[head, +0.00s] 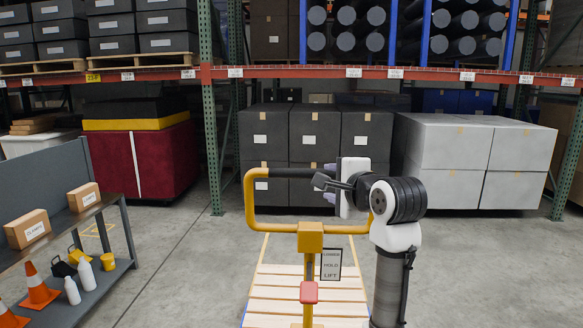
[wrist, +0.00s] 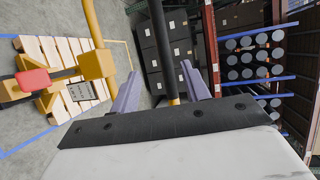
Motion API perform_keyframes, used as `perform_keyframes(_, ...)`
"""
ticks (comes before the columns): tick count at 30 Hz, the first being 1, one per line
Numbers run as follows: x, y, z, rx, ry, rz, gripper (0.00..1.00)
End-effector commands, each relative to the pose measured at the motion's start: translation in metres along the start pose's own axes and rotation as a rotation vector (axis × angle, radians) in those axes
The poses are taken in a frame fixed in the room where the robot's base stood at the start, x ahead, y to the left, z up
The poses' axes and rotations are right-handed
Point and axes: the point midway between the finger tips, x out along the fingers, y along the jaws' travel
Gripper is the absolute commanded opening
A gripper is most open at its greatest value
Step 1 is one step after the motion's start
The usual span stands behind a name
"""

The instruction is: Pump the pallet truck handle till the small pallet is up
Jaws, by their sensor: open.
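The pallet truck handle is a yellow loop (head: 250,205) with a black grip bar (head: 285,172) across its top, standing in front of me. The bar also shows in the wrist view (wrist: 161,40), running between the two pale purple fingers. My gripper (head: 326,180) is at the right part of the bar; in the wrist view my gripper (wrist: 160,80) is open, a finger on each side, with gaps visible. A red lever (head: 309,292) and a LOWER/HOLD/LIFT sign (head: 331,264) sit on the yellow column. The small slatted wooden pallet (head: 272,292) lies behind it; its height off the floor is unclear.
A grey bench (head: 120,270) with boxes, cones and bottles stands at left. Behind are racks with an orange beam (head: 300,72), dark boxes (head: 315,130), a red crate (head: 140,160) and grey-white boxes (head: 470,155). Floor beside the truck is clear.

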Motion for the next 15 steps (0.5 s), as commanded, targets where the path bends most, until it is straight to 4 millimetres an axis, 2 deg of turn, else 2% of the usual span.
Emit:
perform_keyframes(5, 0.019, 0.000, -0.001, 0.008, -0.001, 0.008, 0.46)
perform_keyframes(15, 0.090, -0.001, 0.000, 0.005, 0.001, 0.007, 0.46)
